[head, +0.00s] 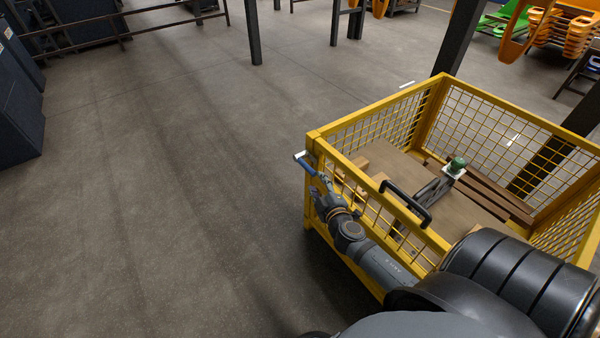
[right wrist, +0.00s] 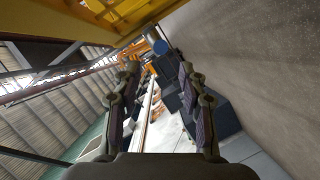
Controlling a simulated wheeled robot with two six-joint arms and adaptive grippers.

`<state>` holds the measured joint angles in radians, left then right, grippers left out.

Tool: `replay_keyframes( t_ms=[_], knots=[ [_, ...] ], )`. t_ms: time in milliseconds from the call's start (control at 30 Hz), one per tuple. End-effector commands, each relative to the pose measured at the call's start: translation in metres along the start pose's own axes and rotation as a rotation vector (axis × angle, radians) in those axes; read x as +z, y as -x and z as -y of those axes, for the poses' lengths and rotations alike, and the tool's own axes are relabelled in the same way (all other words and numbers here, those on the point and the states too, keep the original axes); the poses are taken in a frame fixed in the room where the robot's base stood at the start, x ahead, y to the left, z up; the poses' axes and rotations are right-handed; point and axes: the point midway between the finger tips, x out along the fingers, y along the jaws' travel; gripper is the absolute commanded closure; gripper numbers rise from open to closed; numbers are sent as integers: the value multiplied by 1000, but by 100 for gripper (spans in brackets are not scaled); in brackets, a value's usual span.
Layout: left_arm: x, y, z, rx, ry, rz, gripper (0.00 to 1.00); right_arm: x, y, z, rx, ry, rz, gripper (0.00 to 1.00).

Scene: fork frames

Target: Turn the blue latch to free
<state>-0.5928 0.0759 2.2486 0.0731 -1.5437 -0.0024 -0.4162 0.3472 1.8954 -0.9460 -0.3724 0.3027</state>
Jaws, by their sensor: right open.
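The blue latch (head: 306,167) is at the near left corner of a yellow mesh crate (head: 376,207), with a pale end piece at its tip. In the right wrist view the blue latch (right wrist: 160,46) shows small, beyond the fingertips and roughly between them. My right gripper (head: 323,192) is beside the crate's near side, just below the latch. In the right wrist view my right gripper (right wrist: 159,72) has its fingers apart, with nothing seen held between them. Whether a finger touches the latch cannot be told. My left gripper is not in view.
Brown beams (head: 492,192) and a green-topped part (head: 456,165) lie inside the crate. Dark posts stand behind it. The floor (head: 180,190) left of the crate is clear.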

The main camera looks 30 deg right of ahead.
Motion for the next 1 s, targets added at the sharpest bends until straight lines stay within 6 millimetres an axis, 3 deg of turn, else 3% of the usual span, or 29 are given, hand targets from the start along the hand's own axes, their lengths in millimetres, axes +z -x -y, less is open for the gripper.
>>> replay_keyframes(
  t_ms=[300, 467, 833, 1000],
  knots=[
    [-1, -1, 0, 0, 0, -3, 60, 0, -66, 0, 1, -4, 1, 58],
    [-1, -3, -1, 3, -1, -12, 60, 0, -89, 0, 0, -3, 1, 58],
    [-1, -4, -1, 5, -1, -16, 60, 0, -97, 1, -2, -3, 1, 58],
    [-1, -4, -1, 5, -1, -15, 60, 0, -97, 1, -2, -3, 1, 80]
  ],
)
